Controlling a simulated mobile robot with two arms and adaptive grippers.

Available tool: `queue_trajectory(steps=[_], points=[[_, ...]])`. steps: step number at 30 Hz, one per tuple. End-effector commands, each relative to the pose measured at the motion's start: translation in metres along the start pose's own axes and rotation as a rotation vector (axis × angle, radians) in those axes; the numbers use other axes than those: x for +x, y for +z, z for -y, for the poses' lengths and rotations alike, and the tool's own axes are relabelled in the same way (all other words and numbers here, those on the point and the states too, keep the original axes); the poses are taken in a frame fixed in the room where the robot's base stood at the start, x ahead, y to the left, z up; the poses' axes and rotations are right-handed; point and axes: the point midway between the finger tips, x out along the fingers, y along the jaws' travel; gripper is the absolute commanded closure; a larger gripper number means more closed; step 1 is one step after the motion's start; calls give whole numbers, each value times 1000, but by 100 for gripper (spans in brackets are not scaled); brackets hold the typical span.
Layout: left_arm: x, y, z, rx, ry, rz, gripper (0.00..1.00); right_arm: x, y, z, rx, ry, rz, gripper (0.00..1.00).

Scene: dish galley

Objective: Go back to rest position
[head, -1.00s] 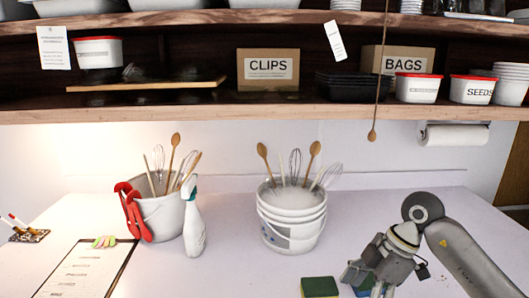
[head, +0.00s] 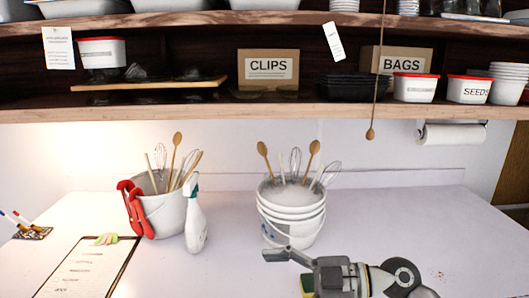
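My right gripper (head: 285,256) is low in the head view, in front of the white bucket stack. Its arm comes in from the lower right and it points left. One finger shows clearly; the other is hidden or merges with the gripper body, so its opening cannot be judged. No held object shows. A green and yellow sponge (head: 307,284) shows partly beside the gripper, mostly covered by it. My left gripper is not in view.
White buckets (head: 292,228) with whisks and spoons stand mid-counter. Left of them are another utensil bucket (head: 163,213) with red tongs, a spray bottle (head: 195,225) and a clipboard (head: 86,268). A loaded shelf (head: 210,112) overhangs the back. The counter's right side is clear.

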Motion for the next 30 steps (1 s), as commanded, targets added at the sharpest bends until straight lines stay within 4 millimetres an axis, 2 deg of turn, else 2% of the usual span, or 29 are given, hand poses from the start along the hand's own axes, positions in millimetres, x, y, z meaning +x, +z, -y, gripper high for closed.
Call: queue_trajectory(steps=[3, 6, 8, 11, 14, 17, 20, 23, 26, 29, 30], points=[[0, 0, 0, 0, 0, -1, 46, 2, -29, -17, -18, 224, -162, 22], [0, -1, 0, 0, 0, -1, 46, -10, -43, -37, -10, 436, -246, 22], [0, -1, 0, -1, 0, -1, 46, -22, -45, -48, 6, 567, -271, 22], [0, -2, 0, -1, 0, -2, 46, -48, -38, -63, 56, 786, -270, 22], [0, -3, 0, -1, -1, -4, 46, -77, -17, -69, 132, 991, -216, 22], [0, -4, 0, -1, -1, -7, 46, -107, 13, -65, 230, 1170, -112, 22], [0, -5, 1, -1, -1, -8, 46, -135, 52, -47, 350, 1311, 38, 22], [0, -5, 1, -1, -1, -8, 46, -157, 91, -15, 487, 1403, 222, 22], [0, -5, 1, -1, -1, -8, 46, -173, 129, 31, 637, 1436, 432, 22], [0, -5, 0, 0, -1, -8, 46, -182, 158, 89, 793, 1405, 651, 22], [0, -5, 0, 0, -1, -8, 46, -184, 167, 113, 852, 1374, 736, 22]])
